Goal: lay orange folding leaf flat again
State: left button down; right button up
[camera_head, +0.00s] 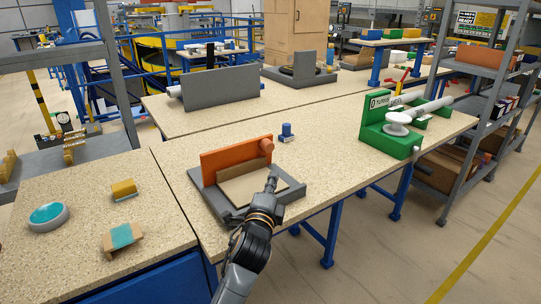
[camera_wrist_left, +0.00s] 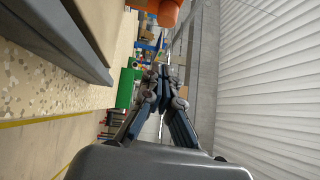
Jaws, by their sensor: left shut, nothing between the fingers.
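The orange folding leaf (camera_head: 230,158) stands upright along the back of a grey base (camera_head: 213,200) on the speckled bench. An orange round knob (camera_head: 266,146) sits at its right end; it also shows at the top of the left wrist view (camera_wrist_left: 168,12). A beige plate (camera_head: 245,187) lies in the base in front of the leaf. My left gripper (camera_head: 272,182) is shut and empty, in front of the leaf and over the plate's right part. In the left wrist view its fingertips (camera_wrist_left: 164,76) are together, apart from the knob. My right gripper is not in view.
A blue knob piece (camera_head: 286,131) stands behind the base to the right. A green fixture with a white handle (camera_head: 385,128) is further right. Bench between the fixtures is clear.

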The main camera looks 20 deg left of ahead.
pick_arm(q)
send_near(273, 148)
jog(key=d, duration=0.2)
jog(key=shift+w+d, duration=0.15)
jog(key=shift+d, duration=0.25)
jog(key=w, duration=0.3)
jog(key=shift+a+r, duration=0.1)
jog(key=shift+a, duration=0.05)
jog(key=shift+w+a+r+p, duration=0.15)
jog(key=shift+w+a+p, duration=0.4)
jog(key=shift+w+a, duration=0.65)
jog(key=shift+a, duration=0.4)
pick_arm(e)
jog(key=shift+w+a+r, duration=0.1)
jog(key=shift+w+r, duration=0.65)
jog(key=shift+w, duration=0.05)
